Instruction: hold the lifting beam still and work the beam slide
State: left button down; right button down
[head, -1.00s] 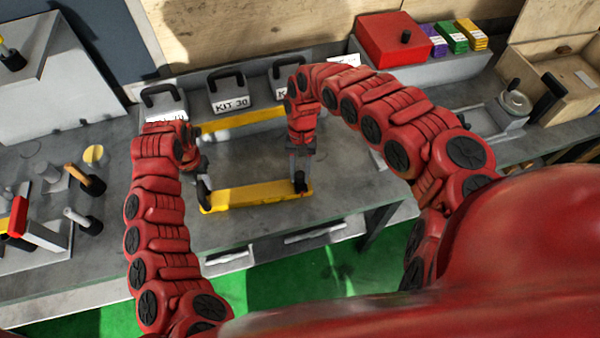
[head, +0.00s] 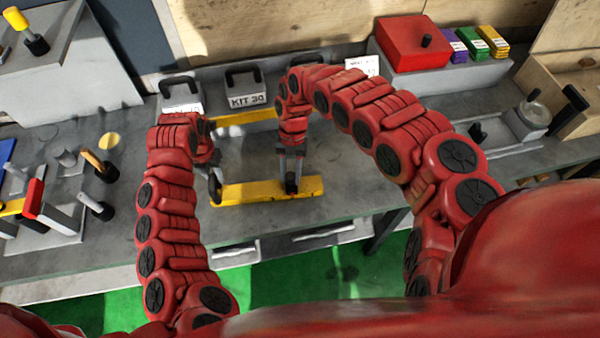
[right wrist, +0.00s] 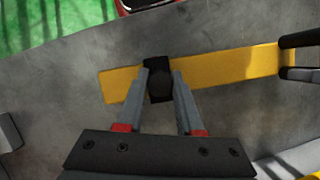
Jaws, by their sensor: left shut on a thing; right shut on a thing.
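The yellow lifting beam (head: 252,193) lies across the grey bench, near its front edge. The black beam slide (head: 291,184) sits around the beam, in from its right end. My right gripper (head: 291,176) comes down from above and is shut on the slide. In the right wrist view its two fingers flank the black slide (right wrist: 159,80), and bare yellow beam (right wrist: 225,68) shows on both sides. My left gripper (head: 214,184) is at the beam's left end and shut there; my arm partly hides its grip.
A second yellow bar (head: 245,118) lies behind. Handled kit boxes (head: 245,95) line the back, with a red box (head: 412,45) to the right. Tools with handles (head: 98,165) stand at left. Bare bench lies between the two yellow bars.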

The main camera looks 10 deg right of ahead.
pick_arm(q)
jog(key=shift+d, duration=0.15)
pick_arm(e)
jog(key=c, duration=0.5)
grip_release()
jog(key=shift+c, duration=0.2)
jog(key=v, duration=1.2)
pick_arm(q)
jog(key=c, duration=0.5)
grip_release()
jog(key=shift+c, duration=0.2)
jog(key=shift+r, duration=0.1)
